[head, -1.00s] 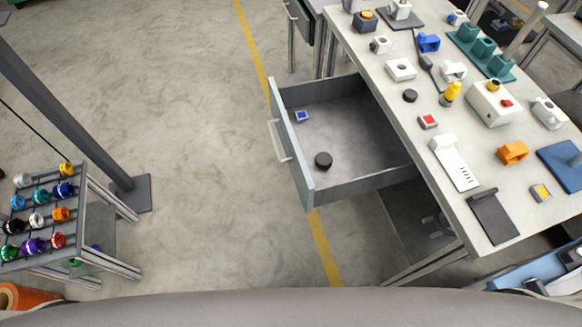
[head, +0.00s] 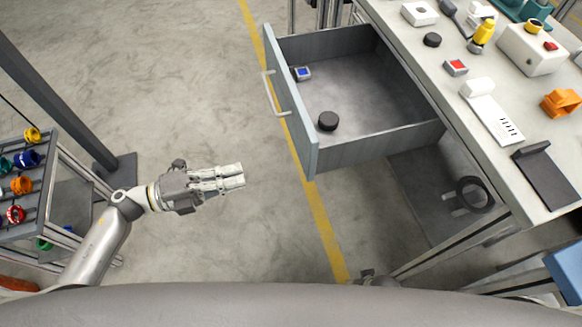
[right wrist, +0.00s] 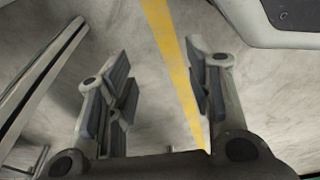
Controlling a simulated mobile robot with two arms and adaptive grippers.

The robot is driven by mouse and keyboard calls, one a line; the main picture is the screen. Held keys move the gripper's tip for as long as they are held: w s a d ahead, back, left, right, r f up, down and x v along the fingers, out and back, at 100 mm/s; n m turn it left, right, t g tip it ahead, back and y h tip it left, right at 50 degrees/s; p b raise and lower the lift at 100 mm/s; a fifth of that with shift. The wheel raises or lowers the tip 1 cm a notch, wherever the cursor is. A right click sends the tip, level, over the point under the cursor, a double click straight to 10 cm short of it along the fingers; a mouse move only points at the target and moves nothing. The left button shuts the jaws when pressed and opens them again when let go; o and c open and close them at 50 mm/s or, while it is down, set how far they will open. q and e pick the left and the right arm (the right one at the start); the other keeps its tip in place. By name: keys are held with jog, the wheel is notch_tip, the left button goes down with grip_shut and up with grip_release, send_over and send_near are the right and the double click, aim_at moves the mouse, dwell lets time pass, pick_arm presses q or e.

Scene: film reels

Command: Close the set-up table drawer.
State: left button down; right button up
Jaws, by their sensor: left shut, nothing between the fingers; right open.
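The set-up table drawer (head: 345,85) is pulled far out of the table (head: 545,195), with its front panel (head: 291,105) facing left. A pale bar handle (head: 273,94) is on that panel. Inside lie a black puck (head: 328,121) and a small blue-and-white block (head: 301,73). My left gripper (head: 243,175) is shut and empty, left of and below the handle, with floor between them. My right gripper (right wrist: 160,85) is open and empty in the right wrist view, above floor with the yellow line. In the head view only a small part of it shows at the bottom edge.
The table top carries an orange part (head: 562,103), a white control box (head: 530,50) and other small items. A spool rack (head: 55,190) stands at the left behind my left arm. A grey post (head: 60,95) stands beside it. The floor left of the drawer is clear.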

aim_at(308, 159)
pick_arm(q)
jog(key=x, duration=1.2)
jog(key=shift+d+p, duration=0.35)
jog(key=shift+w+d, duration=0.25)
jog(key=shift+d, duration=0.4)
pick_arm(e)
jog(key=shift+s+d+f, duration=0.15)
jog(key=shift+s+f, duration=0.4)
jog(key=shift+f, duration=0.1)
